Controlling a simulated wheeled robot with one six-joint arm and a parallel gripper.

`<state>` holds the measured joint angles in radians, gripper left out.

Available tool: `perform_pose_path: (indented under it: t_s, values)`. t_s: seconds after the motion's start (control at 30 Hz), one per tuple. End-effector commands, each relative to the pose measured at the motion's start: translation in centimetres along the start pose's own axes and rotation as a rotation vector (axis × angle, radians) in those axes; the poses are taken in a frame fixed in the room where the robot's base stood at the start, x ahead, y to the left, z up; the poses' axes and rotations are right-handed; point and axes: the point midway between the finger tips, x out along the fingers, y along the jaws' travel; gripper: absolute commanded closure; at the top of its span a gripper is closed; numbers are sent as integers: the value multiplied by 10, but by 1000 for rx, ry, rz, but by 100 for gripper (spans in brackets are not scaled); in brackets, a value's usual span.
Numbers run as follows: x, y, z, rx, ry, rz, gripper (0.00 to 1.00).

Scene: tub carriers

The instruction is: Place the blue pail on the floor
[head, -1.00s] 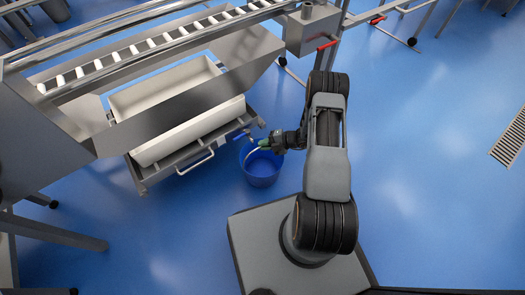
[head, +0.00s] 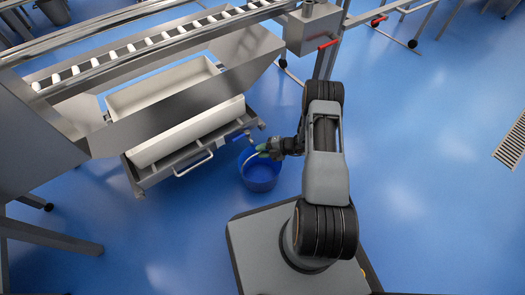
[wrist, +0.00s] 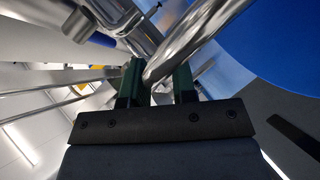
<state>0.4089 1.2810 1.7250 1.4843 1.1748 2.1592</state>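The blue pail (head: 261,178) is upright beside the front right corner of the steel tub carrier, in the head view. Its pale handle (head: 249,158) stands up over the opening. My gripper (head: 264,150) is at the top of this handle. In the wrist view, the shiny metal handle (wrist: 165,62) passes between the two green fingers of my gripper (wrist: 158,82), which are shut on it. A large blue surface at the right of the wrist view looks like the pail (wrist: 275,45). I cannot tell whether the pail's bottom touches the floor (head: 400,190).
The tub carrier (head: 193,170) with a long white tub (head: 190,132) stands left of the pail, under a steel roller frame (head: 150,42). A steel post with a red handle (head: 328,45) rises behind. The blue floor is open to the right, with a drain grate (head: 512,142).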

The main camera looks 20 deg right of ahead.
Motion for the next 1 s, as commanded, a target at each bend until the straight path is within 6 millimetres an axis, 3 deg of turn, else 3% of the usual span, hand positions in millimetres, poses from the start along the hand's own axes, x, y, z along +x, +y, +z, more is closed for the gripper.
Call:
perform_pose_path:
  t_s: [0.1,0.43,1.0]
  values:
    - [0,0,0,0,0,0,64]
    - [-6,3,-1,0,-1,1,64]
    - [-103,3,-1,1,-3,1,64]
